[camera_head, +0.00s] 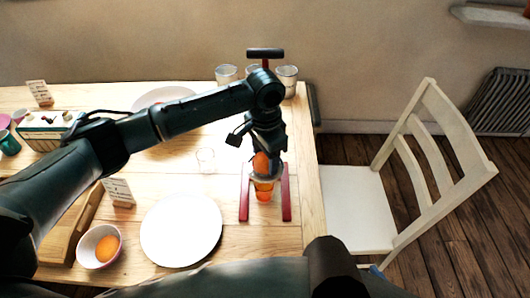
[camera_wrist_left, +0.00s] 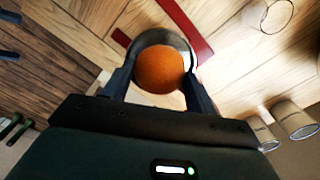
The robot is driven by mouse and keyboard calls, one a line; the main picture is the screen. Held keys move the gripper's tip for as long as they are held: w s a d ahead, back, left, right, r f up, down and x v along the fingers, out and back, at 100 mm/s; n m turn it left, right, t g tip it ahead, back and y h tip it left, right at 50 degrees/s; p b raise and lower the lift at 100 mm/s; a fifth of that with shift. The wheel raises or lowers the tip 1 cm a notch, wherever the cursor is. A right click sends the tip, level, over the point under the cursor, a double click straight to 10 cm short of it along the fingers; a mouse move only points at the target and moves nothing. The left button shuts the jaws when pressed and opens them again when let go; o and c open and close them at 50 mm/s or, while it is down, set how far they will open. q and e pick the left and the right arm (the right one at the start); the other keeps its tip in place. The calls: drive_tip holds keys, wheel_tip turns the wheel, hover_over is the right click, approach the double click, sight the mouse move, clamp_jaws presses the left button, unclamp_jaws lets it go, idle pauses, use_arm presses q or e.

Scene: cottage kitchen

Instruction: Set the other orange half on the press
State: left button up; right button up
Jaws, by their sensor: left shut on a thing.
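My left gripper (camera_head: 262,165) is shut on an orange half (camera_head: 261,162) at the press, near the table's right end. In the left wrist view the orange half (camera_wrist_left: 160,69) sits between the two fingers (camera_wrist_left: 158,75), its rounded skin facing the camera. The press's metal ring (camera_wrist_left: 160,34) shows around and behind it; I cannot tell whether the fruit touches it. The press has red legs (camera_head: 286,192) and a dark top handle (camera_head: 265,53); my arm hides its middle. Orange colour shows in a glass (camera_head: 264,191) below the fruit. My right gripper is out of view.
A white bowl (camera_head: 86,252) holding an orange piece (camera_head: 107,246) and an empty white plate (camera_head: 181,231) stand at the front. A clear glass (camera_head: 206,160) is left of the press; more glasses (camera_head: 287,78) stand behind. A white chair (camera_head: 355,208) is at the right.

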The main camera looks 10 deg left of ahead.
use_arm(q)
drive_tip(key=shift+f, duration=0.15)
drive_tip(key=shift+f, duration=0.5)
drive_tip(key=o, duration=0.3)
drive_tip(key=shift+o, duration=0.6)
drive_tip(key=shift+r, duration=0.1)
drive_tip(key=shift+w+r+p, duration=0.1)
drive_tip(key=shift+r+p, duration=0.3)
drive_tip(key=shift+r, duration=0.25)
drive_tip(key=shift+r+p, duration=0.45)
drive_tip(key=shift+r, duration=4.35)
